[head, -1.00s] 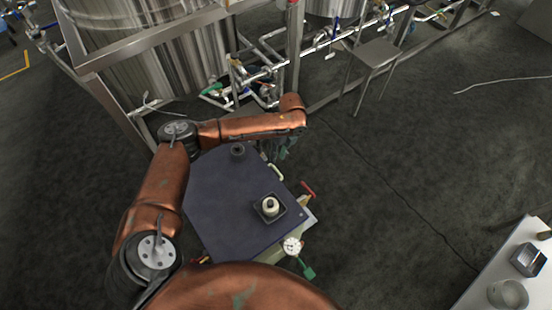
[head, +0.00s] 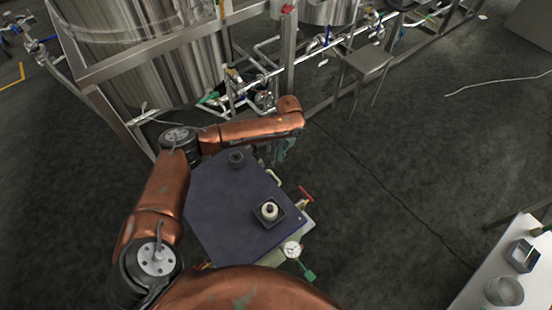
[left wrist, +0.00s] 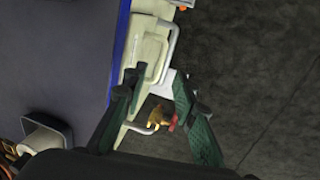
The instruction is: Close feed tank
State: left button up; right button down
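A large steel tank (head: 150,60) stands at the upper left of the head view in a metal frame. Part of a smaller steel tank (head: 328,10) shows at the top edge. I cannot tell which one is the feed tank. Pipes with valves run low beside them, one with a green handle (head: 208,98). My left gripper (head: 282,150) hangs below the end of the copper arm, apart from tanks and pipes. My right gripper is in neither view.
A white table (head: 490,275) with a glass vessel (head: 504,291) and a small box (head: 522,255) is at the lower right. The dark floor (head: 400,170) between them is clear.

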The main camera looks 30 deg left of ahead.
pick_arm(q)
notch_tip(320, 180, up, 12)
jog(key=w, duration=0.2)
jog(key=shift+d, duration=0.4)
jog(key=shift+w+f, duration=0.1)
jog(key=shift+w, duration=0.05)
